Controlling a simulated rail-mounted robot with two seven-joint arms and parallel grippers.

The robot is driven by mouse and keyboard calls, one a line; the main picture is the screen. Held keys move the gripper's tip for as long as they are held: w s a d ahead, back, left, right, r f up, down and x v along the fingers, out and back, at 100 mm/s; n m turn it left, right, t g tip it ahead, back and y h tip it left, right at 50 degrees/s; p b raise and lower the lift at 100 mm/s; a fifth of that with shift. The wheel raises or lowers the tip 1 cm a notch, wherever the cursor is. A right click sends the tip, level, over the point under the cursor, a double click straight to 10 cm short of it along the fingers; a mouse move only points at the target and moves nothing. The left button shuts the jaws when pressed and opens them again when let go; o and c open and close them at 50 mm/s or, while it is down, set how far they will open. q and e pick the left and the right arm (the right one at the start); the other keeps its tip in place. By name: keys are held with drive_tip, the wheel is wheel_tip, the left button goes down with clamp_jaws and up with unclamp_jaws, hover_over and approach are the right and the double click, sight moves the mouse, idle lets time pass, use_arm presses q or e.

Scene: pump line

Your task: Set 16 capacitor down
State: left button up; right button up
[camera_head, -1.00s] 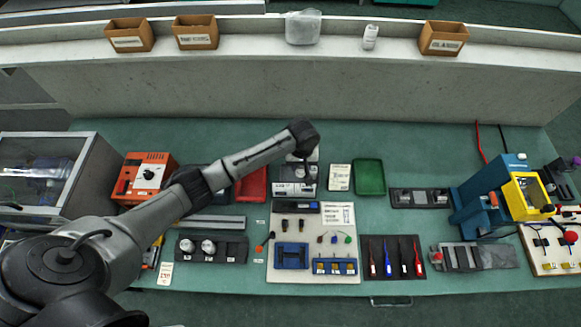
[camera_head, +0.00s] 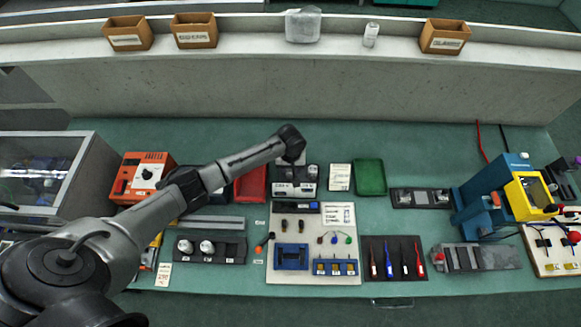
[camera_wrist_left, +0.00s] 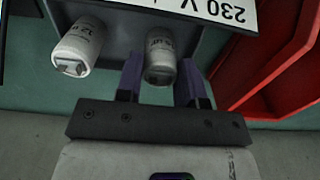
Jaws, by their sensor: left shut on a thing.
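In the left wrist view, my left gripper (camera_wrist_left: 160,76) has its two purple fingers on either side of a white capacitor (camera_wrist_left: 161,57), and is shut on it. The capacitor's label is only partly legible. A second white capacitor (camera_wrist_left: 79,48), marked 12, stands to its left. Both are at a dark grey holder (camera_wrist_left: 122,20) with a 230 V label. In the head view the left gripper (camera_head: 291,158) is mostly hidden by my arm, over the back of the dark holder (camera_head: 283,189). I cannot tell whether the held capacitor touches the holder. My right gripper is not in view.
A red tray (camera_head: 251,184) lies close to the left of the holder; a green tray (camera_head: 370,177) is to the right. A black rack (camera_head: 229,250) with white capacitors stands at front left. A white parts board (camera_head: 310,276) lies in front. The bench behind the holder is clear.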

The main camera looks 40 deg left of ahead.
use_arm(q)
drive_tip(key=shift+f, duration=0.1)
drive_tip(key=o, duration=0.9)
drive_tip(key=shift+o, duration=0.2)
